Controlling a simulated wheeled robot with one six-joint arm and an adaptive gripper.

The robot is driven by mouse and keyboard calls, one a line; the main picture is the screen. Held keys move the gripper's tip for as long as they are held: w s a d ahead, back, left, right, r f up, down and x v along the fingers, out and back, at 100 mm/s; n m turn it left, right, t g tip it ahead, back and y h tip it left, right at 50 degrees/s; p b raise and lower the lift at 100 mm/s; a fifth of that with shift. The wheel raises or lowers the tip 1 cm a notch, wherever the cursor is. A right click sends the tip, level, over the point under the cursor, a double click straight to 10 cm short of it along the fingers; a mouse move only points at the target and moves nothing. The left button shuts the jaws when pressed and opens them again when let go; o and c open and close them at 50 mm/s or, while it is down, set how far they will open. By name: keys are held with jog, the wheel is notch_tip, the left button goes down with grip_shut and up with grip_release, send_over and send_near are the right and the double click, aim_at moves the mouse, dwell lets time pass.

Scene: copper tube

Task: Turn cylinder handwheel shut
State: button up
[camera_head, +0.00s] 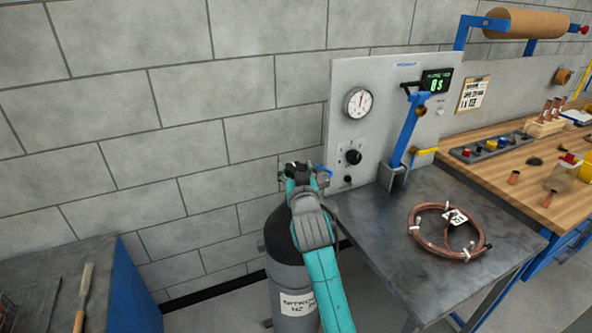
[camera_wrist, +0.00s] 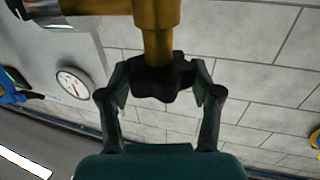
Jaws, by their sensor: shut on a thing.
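The dark gas cylinder (camera_head: 283,254) stands upright against the wall, left of the metal bench. Its black handwheel (camera_wrist: 163,78) sits on a brass valve stem (camera_wrist: 158,35) in the wrist view. My gripper (camera_wrist: 160,88) has a finger on each side of the handwheel and is shut on it. In the head view my gripper (camera_head: 297,172) is at the cylinder's top, where my arm hides most of the valve.
The gauge panel (camera_head: 393,135) with a round gauge (camera_head: 358,103) stands right of the cylinder. A coiled copper tube (camera_head: 447,229) lies on the metal bench (camera_head: 385,222). A blue-sided cabinet (camera_head: 137,292) is at the lower left. The wall (camera_head: 120,110) is close behind.

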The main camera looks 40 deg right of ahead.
dwell(0.3)
jog(key=o, duration=1.1)
jog(key=shift+o, duration=0.2)
jog(key=shift+s, duration=0.1)
jog(key=v, duration=1.2)
